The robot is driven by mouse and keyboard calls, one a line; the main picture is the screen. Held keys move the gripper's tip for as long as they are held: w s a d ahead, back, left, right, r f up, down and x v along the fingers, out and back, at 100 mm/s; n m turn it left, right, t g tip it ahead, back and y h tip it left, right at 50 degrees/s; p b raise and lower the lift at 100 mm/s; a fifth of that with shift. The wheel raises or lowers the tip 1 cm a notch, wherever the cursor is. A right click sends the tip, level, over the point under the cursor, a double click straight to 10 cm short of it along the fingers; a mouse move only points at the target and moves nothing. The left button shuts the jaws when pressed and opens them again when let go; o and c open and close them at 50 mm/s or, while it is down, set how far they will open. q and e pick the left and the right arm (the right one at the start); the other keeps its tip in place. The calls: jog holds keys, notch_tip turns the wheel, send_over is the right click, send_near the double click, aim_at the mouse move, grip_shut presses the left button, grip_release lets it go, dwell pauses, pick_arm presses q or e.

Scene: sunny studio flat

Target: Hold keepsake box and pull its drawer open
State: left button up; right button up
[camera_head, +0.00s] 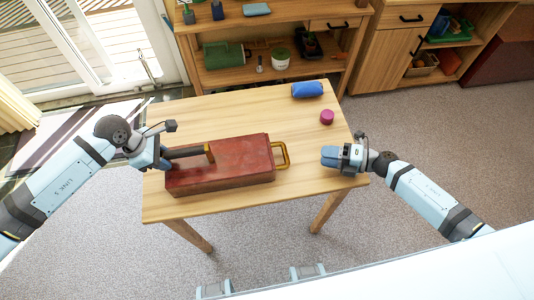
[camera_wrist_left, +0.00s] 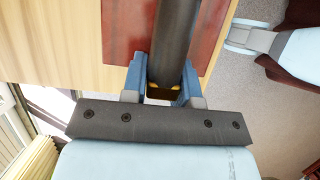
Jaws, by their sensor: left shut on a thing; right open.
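The red keepsake box (camera_head: 225,172) lies on the wooden table (camera_head: 240,113). A dark bar handle (camera_head: 188,151) runs along its top at the left, with a yellow mount (camera_head: 210,154). A yellow loop pull (camera_head: 287,153) sticks out from its right end; the drawer looks closed. My left gripper (camera_head: 160,158) is shut on the dark bar handle, which shows between its fingers in the left wrist view (camera_wrist_left: 175,40). My right gripper (camera_head: 328,157) is open and empty near the table's right edge, to the right of the pull and apart from it.
A blue cylinder-like object (camera_head: 307,89) and a small magenta object (camera_head: 327,117) are on the table's far right part. A wooden shelf unit (camera_head: 262,75) with plants stands behind. The table between pull and right gripper is clear.

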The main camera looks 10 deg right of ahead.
jog(key=shift+s+f+n+g, duration=0.2)
jog(key=shift+n+g, duration=0.1)
jog(key=shift+n, duration=0.1)
jog(key=shift+a, duration=0.25)
jog(key=x, duration=1.1)
jog(key=shift+w+a, duration=0.15)
jog(key=shift+a, duration=0.1)
jog(key=c, duration=0.7)
jog(key=shift+c, duration=0.2)
